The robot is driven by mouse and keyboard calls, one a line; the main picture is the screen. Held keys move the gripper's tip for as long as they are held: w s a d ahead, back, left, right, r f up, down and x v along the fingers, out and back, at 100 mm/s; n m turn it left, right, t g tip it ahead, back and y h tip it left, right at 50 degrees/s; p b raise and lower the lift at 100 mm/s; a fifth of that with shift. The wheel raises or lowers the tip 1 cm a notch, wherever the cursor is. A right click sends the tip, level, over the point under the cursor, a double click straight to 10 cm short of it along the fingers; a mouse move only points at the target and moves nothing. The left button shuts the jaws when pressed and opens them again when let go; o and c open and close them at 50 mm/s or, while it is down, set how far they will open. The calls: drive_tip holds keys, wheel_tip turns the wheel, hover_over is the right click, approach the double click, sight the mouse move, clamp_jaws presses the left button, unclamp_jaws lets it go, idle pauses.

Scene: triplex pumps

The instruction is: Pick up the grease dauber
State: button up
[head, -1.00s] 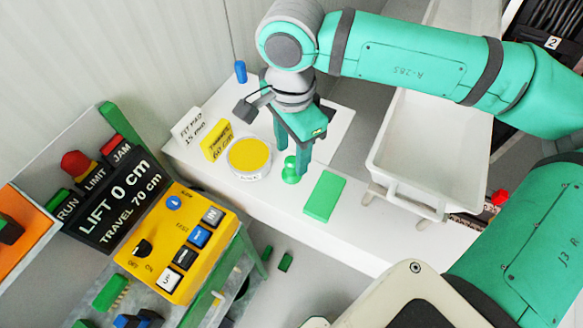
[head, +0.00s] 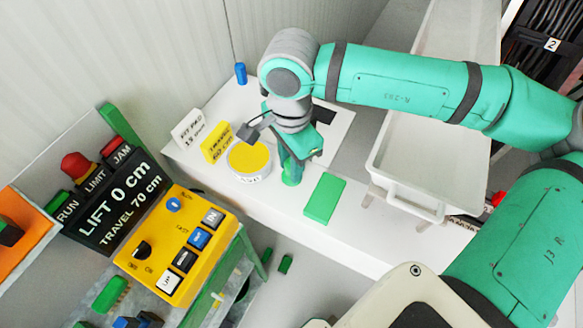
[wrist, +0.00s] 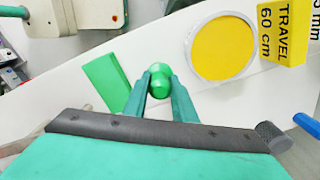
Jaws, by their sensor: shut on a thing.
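The grease dauber, as I take it, is a small green piece with a rounded knob (wrist: 159,82), between my fingers in the wrist view. In the head view its green base (head: 291,178) shows at the foot of my fingers, on or just above the white bench; I cannot tell whether it touches. My gripper (wrist: 160,92) points down and is shut on the knob. It also shows in the head view (head: 293,168), where its fingers hide most of the dauber.
A round yellow-topped tin (head: 249,158) stands close left of my gripper, with a yellow TRAVEL 60 cm sign (head: 216,142) behind. A flat green block (head: 324,198) lies close right on the white bench (head: 352,243). A white tub (head: 410,190) stands farther right.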

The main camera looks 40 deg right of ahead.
drive_tip(key=shift+r, duration=0.15)
drive_tip(key=shift+r, duration=0.65)
drive_tip(key=s+a+r, duration=0.9)
drive_tip(key=s+r, duration=0.1)
drive_tip(key=r, duration=0.1)
drive_tip(key=shift+s+r, duration=0.2)
drive_tip(key=shift+s, duration=0.05)
drive_tip(key=shift+a, duration=0.1)
drive_tip(key=o, duration=0.4)
drive_tip(key=c, duration=0.3)
